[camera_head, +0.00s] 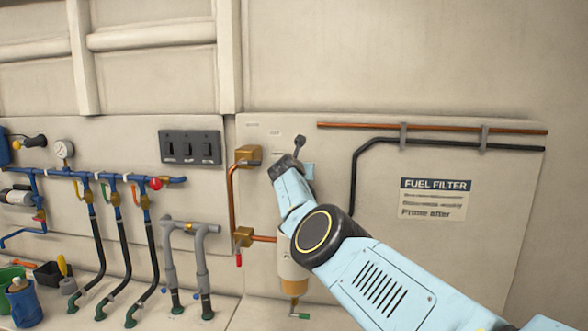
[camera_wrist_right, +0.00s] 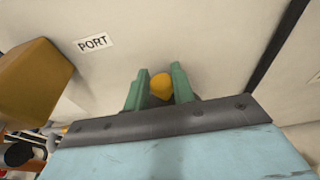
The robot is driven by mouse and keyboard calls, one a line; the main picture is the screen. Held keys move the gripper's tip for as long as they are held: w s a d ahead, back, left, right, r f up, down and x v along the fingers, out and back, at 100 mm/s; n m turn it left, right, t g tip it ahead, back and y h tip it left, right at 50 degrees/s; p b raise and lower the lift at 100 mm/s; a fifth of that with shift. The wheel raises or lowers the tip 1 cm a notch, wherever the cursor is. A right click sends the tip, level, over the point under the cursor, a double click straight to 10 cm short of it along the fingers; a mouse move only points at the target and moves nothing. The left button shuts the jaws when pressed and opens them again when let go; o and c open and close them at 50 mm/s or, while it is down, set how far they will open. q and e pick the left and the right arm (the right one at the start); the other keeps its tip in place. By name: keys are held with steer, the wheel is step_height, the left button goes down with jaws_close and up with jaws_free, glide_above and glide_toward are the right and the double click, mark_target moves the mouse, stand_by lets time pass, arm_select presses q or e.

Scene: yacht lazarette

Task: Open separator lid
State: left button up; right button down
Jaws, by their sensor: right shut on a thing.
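My right gripper (camera_head: 284,163) is in front of the panel, right of the upper brass block (camera_head: 247,155). In the right wrist view its two green fingers (camera_wrist_right: 158,72) are shut on a rounded yellow-orange knob (camera_wrist_right: 162,85). What the knob belongs to is hidden. A dark stalk with a round end (camera_head: 299,141) shows just above the gripper; I cannot tell what it joins. The separator (camera_head: 292,284), a pale cylinder with an amber lower bowl and a green-handled drain, stands below my arm. Its top and lid are hidden behind my arm. My left gripper is not in view.
A copper pipe (camera_head: 232,200) joins the upper brass block to a lower brass valve (camera_head: 242,236) with a red handle. A black pipe (camera_head: 354,180) and the fuel filter sign (camera_head: 433,198) are to the right. Hoses and a blue manifold (camera_head: 110,177) fill the left.

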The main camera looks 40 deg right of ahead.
steer(key=shift+w+d+r, duration=0.25)
steer(key=shift+d+r, duration=0.1)
steer(key=shift+w+d+p, duration=0.1)
steer(key=shift+p, duration=0.2)
steer(key=c, duration=1.3)
jaws_free()
steer(key=shift+o, duration=0.8)
steer(key=shift+f, duration=0.2)
